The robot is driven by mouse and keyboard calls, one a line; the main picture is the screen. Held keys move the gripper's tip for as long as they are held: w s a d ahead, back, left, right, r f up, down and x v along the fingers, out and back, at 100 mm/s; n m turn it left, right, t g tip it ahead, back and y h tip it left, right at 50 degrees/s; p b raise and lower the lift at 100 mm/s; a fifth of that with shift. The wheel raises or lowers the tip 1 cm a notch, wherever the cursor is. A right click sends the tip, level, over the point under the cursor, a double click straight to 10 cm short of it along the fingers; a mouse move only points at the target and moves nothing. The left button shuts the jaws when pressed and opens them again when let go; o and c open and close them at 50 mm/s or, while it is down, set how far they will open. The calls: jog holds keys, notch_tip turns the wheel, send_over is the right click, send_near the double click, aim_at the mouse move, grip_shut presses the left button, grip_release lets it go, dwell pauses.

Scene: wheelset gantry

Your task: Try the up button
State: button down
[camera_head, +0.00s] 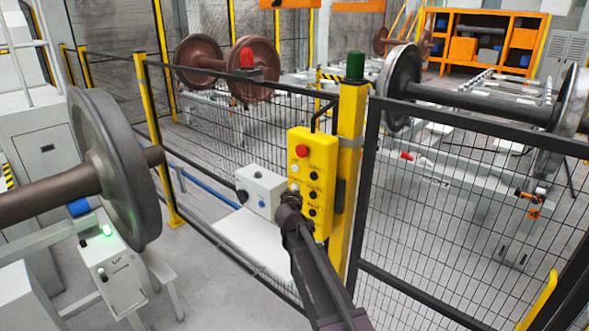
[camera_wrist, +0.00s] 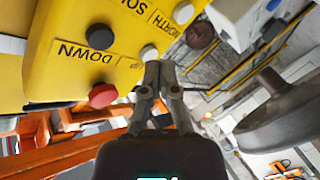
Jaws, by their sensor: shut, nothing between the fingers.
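A yellow control box (camera_head: 324,165) hangs on a yellow post in the head view, with a red button (camera_head: 302,151) at its top and white and black buttons below. In the wrist view the box (camera_wrist: 55,45) fills the upper left, turned about. A black button (camera_wrist: 99,37) has a DOWN label beside it. A white button (camera_wrist: 149,52) is just beyond my fingertips, beside a small label (camera_wrist: 130,63) that I cannot read clearly. My gripper (camera_wrist: 158,68) is shut and empty, close to the white button; I cannot tell if it touches. It hides the box's lower left in the head view (camera_head: 291,195).
A black mesh fence (camera_head: 225,140) runs on both sides of the yellow post. A white box (camera_head: 262,188) stands left of the control box. A smaller box marked UP (camera_head: 115,275), with a green light, stands at the lower left near a large wheelset (camera_head: 110,165).

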aim_at(295, 168)
jog(key=w+a+r+n+y, duration=0.1)
jog(key=a, duration=0.3)
jog(key=a+r+n+t+y, duration=0.1)
jog(key=a+n+y, duration=0.1)
jog(key=a, duration=0.2)
jog(key=shift+w+a+r+y, duration=0.25)
jog(key=shift+w+r+y, duration=0.05)
jog(key=shift+w, duration=0.1)
jog(key=shift+w+d, duration=0.1)
jog(key=shift+w, duration=0.05)
jog(key=shift+w+d, duration=0.85)
jog(key=shift+w, duration=0.25)
jog(key=shift+w+d, duration=0.9)
jog(key=shift+w, duration=0.25)
jog(key=shift+w+d, duration=0.85)
jog(key=shift+w, duration=0.25)
jog(key=shift+w+d, duration=0.1)
jog(key=shift+w, duration=0.05)
jog(key=shift+w+d, duration=0.15)
jog(key=shift+w, duration=0.05)
jog(key=shift+w+d, duration=0.3)
jog(key=shift+w, duration=0.05)
jog(key=shift+s+a, duration=0.1)
jog(key=shift+s, duration=0.05)
dwell(1.1)
jog(key=shift+s+a, duration=0.4)
jog(key=shift+s, duration=0.1)
